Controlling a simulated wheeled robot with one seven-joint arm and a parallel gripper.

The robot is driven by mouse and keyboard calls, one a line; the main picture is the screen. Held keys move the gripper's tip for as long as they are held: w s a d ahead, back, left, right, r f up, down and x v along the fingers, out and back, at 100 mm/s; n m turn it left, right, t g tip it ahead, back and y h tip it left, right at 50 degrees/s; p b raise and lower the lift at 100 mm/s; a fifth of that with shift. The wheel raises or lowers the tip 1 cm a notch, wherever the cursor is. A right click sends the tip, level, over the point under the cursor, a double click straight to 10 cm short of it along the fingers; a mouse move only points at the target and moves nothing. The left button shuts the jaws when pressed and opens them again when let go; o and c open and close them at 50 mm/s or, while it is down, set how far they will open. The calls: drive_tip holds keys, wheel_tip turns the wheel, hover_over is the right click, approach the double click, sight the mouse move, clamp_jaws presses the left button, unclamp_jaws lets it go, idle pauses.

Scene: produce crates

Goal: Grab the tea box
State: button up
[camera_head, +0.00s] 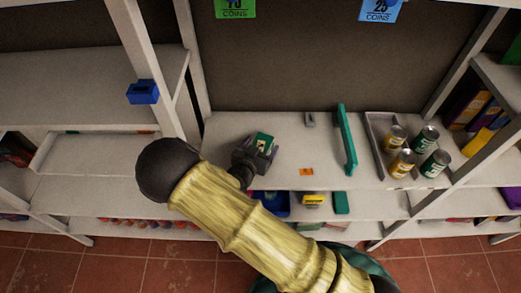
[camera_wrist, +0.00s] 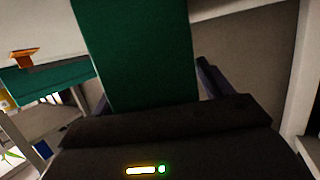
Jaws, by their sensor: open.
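A small green box with a pale label (camera_head: 264,141), which looks like the tea box, is at my gripper (camera_head: 258,153) above the left part of the white middle shelf. In the wrist view a large dark green face (camera_wrist: 135,50) rises between the fingers of my gripper (camera_wrist: 155,88). The jaws are open around it, one finger showing at its right. The left finger is mostly hidden. I cannot tell whether the fingers touch the box or whether it rests on the shelf.
A teal upright panel (camera_head: 346,140) stands on the shelf (camera_head: 285,182) to the right. Several cans (camera_head: 402,163) stand beside a grey tray wall (camera_head: 374,146). A small orange item (camera_head: 306,172) lies in front. A white post (camera_head: 150,70) rises left of my gripper.

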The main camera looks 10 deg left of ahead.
idle(0.5)
drive_tip(key=c, duration=1.1)
wheel_tip(320, 180, up, 10)
drive_tip(key=shift+b, duration=0.95)
